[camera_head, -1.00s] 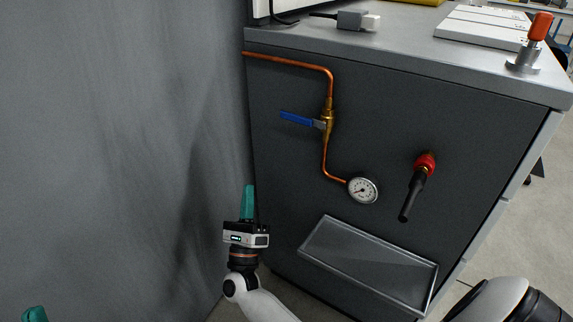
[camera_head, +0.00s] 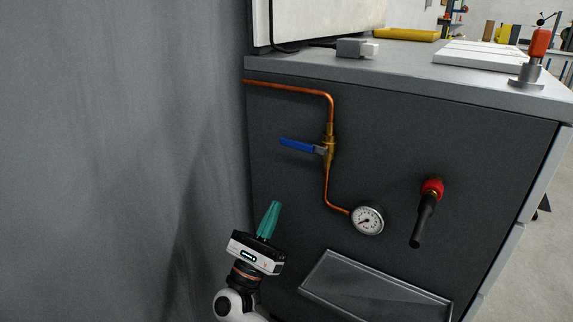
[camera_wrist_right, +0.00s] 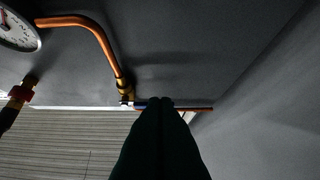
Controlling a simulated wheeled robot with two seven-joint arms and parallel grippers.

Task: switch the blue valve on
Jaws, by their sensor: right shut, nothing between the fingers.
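The blue valve handle (camera_head: 297,145) sticks out to the left of a brass valve body (camera_head: 329,146) on a copper pipe, on the dark front of the cabinet. The handle lies nearly level, across the upright pipe. My right gripper (camera_head: 269,220) has teal fingers, is shut and empty, and points up below and left of the handle, apart from it. In the right wrist view the shut fingers (camera_wrist_right: 160,125) are dark and cover part of the handle; a thin blue strip of it (camera_wrist_right: 186,108) shows beside their tips. My left gripper is not in view.
A round gauge (camera_head: 367,220) sits at the pipe's lower end. A red and black handle (camera_head: 427,213) juts out to its right. A clear tray (camera_head: 372,286) is low on the cabinet. A grey curtain or wall (camera_head: 120,150) closes off the left side.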

